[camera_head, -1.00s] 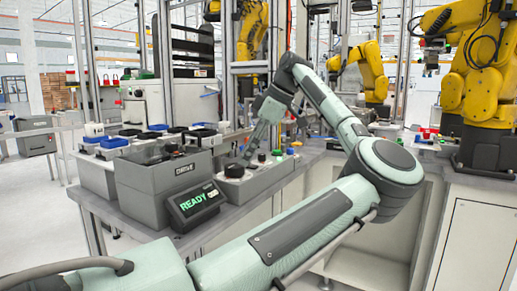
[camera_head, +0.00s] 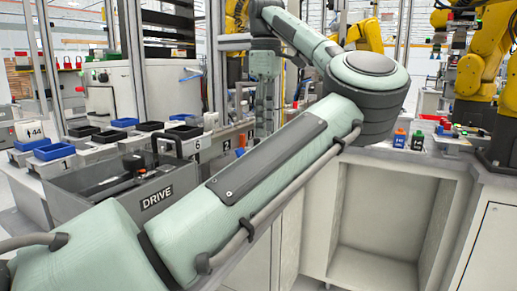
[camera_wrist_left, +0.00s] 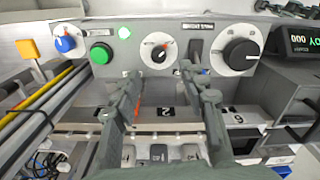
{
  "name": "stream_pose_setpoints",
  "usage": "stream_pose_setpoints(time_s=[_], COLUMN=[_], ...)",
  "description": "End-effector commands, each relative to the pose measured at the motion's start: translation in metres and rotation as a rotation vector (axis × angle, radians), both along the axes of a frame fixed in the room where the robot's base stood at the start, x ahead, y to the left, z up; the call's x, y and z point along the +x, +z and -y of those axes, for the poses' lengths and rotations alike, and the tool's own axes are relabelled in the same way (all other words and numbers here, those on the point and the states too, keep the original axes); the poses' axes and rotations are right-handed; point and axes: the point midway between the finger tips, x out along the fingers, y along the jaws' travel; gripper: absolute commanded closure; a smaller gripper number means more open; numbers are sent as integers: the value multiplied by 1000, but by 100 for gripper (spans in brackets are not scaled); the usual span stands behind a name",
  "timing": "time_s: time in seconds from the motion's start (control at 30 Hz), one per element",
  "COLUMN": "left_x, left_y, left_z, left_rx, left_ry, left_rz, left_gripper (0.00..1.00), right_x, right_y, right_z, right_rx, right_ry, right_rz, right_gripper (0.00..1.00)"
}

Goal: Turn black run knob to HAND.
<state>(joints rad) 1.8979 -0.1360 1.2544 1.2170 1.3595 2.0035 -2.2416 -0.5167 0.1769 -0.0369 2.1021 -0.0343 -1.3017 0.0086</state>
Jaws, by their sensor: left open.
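In the left wrist view a grey control panel carries a small dark knob (camera_wrist_left: 159,55) with a red pointer on a pale dial, straight ahead between my fingertips. A large black knob (camera_wrist_left: 240,53) on a white dial is at the right, and a blue knob (camera_wrist_left: 65,43) with a red mark is at the left. The panel labels are too small to read. My left gripper (camera_wrist_left: 160,73) is open and empty, with its two fingers apart in front of the panel. In the head view its wrist hangs down behind my arm, and the panel is hidden there.
A display (camera_wrist_left: 302,40) stands at the right. In the head view a grey DRIVE box (camera_head: 150,200) sits left of my arm, with blue trays (camera_head: 54,151) beyond.

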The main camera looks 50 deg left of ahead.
Motion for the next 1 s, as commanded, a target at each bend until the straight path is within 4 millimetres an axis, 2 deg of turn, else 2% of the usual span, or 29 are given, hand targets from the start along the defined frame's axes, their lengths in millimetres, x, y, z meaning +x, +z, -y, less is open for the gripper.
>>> stream_pose_setpoints(time_s=[0.17,0.3,0.6,0.77,1.0], left_x=[1,0,0,0,0], left_y=[-6,-28,-69,-76,-77], left_z=[3,3,3,3,3], left_rx=[-11,-10,-10,-10,-10], left_ry=[-9,-8,-9,-8,-8], left_rz=[4,1,3,4,5], left_gripper=[57,57,57,57,59], right_x=[-2,-6,-2,-2,-4], right_y=[-2,-3,14,12,7], right_z=[1,3,4,5,5], right_rx=[-1,-7,-16,-16,-16], right_ry=[-2,-5,2,2,0], right_rz=[-6,-18,4,2,-7], right_gripper=[60,60,60,60,60])
